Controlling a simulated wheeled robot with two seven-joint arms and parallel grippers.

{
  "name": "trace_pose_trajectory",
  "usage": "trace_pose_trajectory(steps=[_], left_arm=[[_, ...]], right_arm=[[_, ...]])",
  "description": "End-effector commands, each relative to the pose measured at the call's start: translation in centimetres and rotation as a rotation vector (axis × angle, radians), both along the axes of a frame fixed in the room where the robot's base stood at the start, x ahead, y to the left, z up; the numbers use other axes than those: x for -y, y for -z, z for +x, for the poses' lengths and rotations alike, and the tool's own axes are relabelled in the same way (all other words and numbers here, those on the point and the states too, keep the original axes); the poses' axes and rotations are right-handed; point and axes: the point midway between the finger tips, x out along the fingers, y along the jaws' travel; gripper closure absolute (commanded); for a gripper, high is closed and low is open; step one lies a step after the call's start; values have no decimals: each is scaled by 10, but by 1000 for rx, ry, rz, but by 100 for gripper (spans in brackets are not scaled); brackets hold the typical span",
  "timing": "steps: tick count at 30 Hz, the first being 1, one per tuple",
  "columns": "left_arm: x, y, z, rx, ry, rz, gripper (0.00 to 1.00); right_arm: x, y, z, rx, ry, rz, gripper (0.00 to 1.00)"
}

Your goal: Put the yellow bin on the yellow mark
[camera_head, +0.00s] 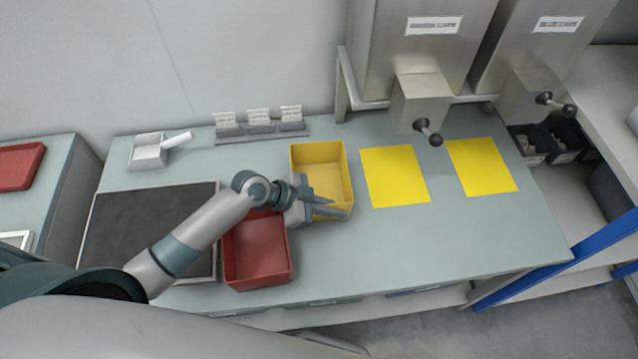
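The yellow bin (318,160) stands upright on the workbench, just left of two flat yellow marks. The nearer yellow mark (394,176) is to the right of the bin with a narrow gap. The other yellow mark (481,167) lies further right. Both marks are bare. My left gripper (338,206) reaches in from the left over the near end of the yellow bin. Its fingers are spread apart near the bin's front wall and cover part of it. I cannot tell whether they touch the wall. My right gripper is not in view.
A red bin (257,262) stands below my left forearm, close to the yellow bin. A dark mat (135,222) and a white scoop holder (148,151) are at left. Steel hoppers (418,60) with handles overhang the back. The bench (430,245) is clear in front of the marks.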

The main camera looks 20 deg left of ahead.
Motion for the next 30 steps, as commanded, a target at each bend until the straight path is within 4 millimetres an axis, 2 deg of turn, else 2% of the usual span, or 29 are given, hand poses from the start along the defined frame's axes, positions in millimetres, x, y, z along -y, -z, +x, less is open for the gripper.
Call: trace_pose_trajectory(steps=[14,19,23,30], left_arm=[[0,-4,-1,-3,2,1,100],[0,-20,0,3,2,1,100],[1,-42,0,5,4,0,100],[52,-70,-1,7,4,-5,100]], right_arm=[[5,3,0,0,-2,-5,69],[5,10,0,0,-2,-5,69],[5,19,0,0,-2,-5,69],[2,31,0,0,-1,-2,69]])
